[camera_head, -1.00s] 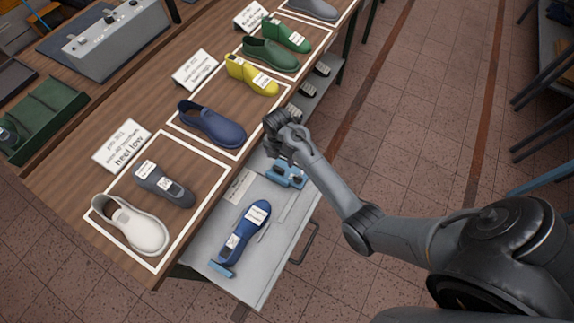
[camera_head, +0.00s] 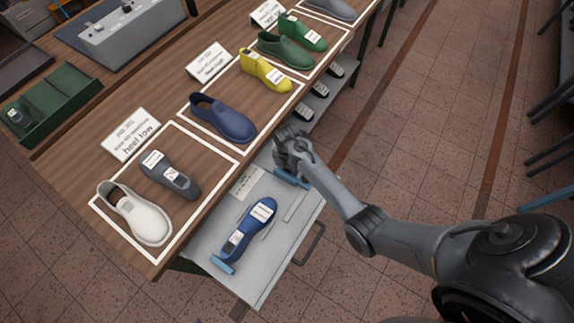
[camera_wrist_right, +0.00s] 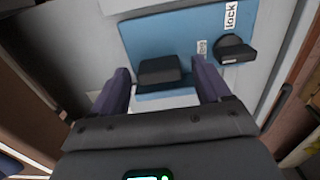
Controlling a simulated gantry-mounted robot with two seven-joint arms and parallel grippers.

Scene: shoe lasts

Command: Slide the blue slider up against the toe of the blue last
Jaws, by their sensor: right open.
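The blue last (camera_head: 249,229) lies in the grey drawer with white labels on it. Its lower-left end is by a small blue stop (camera_head: 222,265), and its rounded upper-right end faces the blue slider (camera_head: 291,179). A gap of bare drawer shows between last and slider. My right gripper (camera_head: 284,163) is over the slider and hides most of it. In the right wrist view my open fingers (camera_wrist_right: 163,88) stand either side of the slider's black grip block (camera_wrist_right: 160,71); contact cannot be told. A black knob (camera_wrist_right: 236,52) beside a "lock" label is to the right. My left gripper is out of view.
The grey drawer (camera_head: 245,284) has slots along its floor and a handle (camera_head: 310,243) on its right side. The wooden table (camera_head: 105,240) beside it holds a white shoe, a grey last and other shoes and lasts in white outlines. A paper label (camera_head: 246,181) lies in the drawer.

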